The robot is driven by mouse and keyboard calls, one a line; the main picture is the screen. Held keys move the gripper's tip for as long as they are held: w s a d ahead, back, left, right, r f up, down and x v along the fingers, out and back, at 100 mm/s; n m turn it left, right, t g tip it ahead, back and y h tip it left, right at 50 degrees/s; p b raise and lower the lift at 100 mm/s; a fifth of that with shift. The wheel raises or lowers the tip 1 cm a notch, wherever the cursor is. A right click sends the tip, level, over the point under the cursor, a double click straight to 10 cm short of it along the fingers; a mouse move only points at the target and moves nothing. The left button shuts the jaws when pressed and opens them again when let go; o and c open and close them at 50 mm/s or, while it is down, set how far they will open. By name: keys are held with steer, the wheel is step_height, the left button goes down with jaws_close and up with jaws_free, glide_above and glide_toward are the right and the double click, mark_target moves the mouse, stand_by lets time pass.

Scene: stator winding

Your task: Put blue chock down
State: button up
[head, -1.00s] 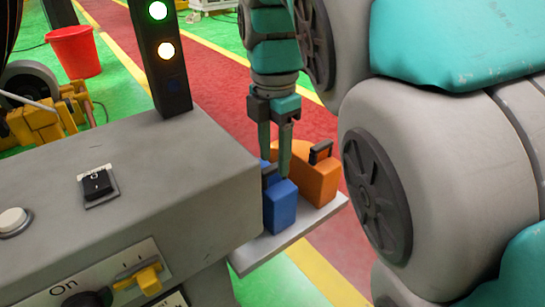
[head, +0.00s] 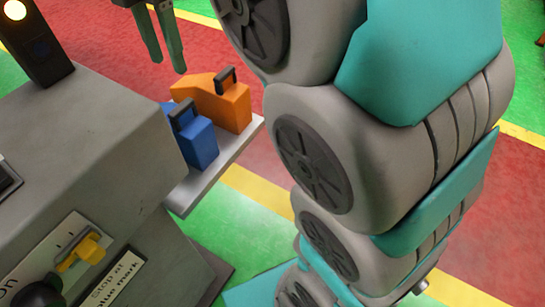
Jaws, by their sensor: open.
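The blue chock (head: 197,143) rests on a light grey shelf (head: 213,176) at the side of the grey machine, its dark handle facing up. The orange chock (head: 222,102) stands right behind it on the same shelf. My gripper (head: 166,57) is above and behind the chocks, fingers pointing down, open and empty, clear of both. Its upper part is cut off by the top of the picture. Part of the blue chock's left side is hidden by the machine.
The grey machine (head: 95,130) fills the left, with a yellow switch (head: 83,250) and a light post (head: 38,45). My arm links take up the middle right. The shelf's front end is bare. Red, yellow and green floor lies beyond.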

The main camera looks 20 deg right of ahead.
steer(key=s+d+f+m+g, duration=0.1)
steer(key=s+d+f+m, duration=0.5)
steer(key=s+f+m, duration=0.4)
steer(key=s+d+f+m, duration=0.6)
steer(key=s+f+m, duration=0.4)
steer(key=f+m, duration=0.3)
steer(key=shift+s+f+m+g, duration=0.2)
steer(key=shift+f+m+g, duration=0.2)
steer(key=shift+m, duration=0.3)
steer(key=shift+a, duration=0.15)
